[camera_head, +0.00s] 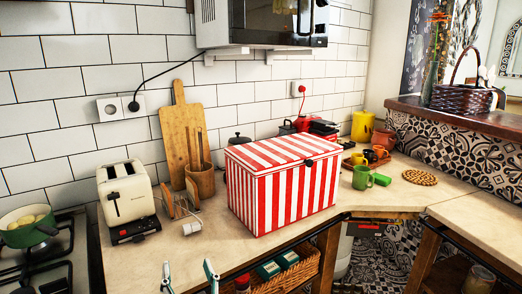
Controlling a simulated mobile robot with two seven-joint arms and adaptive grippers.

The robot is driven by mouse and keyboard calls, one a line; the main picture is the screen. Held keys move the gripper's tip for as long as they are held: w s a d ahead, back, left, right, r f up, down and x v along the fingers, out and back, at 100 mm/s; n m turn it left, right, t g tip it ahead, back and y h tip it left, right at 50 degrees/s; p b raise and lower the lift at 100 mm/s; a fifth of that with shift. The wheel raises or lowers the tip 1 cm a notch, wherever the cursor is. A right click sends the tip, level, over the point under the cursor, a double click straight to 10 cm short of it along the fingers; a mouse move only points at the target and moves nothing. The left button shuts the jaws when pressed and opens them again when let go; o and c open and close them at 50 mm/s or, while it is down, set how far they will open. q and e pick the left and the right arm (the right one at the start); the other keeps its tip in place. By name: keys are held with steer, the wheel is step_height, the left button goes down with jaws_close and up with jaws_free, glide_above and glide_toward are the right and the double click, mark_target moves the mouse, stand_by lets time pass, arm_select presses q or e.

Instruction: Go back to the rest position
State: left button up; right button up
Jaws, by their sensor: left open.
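My left gripper (189,276) shows at the bottom edge of the head view, in front of the counter's front edge. Only its two pale fingertips are in the picture. They stand well apart with nothing visible between them. The rest of the left arm is out of the frame. My right gripper is not in view. A red and white striped box (268,205) stands closed on the counter, behind and to the right of the left gripper, apart from it.
The counter (196,258) holds a white toaster (126,194), a wooden utensil holder (202,181) and a green mug (362,178). A stove with a green pot (30,232) is at the left. A wicker basket (290,279) sits below the counter. A microwave hangs above.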

arm_select(q)
steer(key=s+d+f+n+g+h, duration=0.1)
steer(key=s+f+n+h, duration=0.55)
steer(key=f+n, duration=0.75)
steer(key=s+d+f+n+g+h, duration=0.15)
steer(key=s+f+n+h, duration=0.65)
steer(key=n, duration=1.3)
steer(key=s+a+f+m+g+y, duration=0.3)
steer(key=s+a+f+m+y, duration=0.1)
steer(key=f, duration=0.7)
steer(key=shift+s+a+m+g, duration=0.35)
steer(key=shift+s+a+m, duration=0.15)
steer(key=shift+s+a, duration=0.65)
steer(key=shift+d+y, duration=0.1)
steer(key=shift+y, duration=0.15)
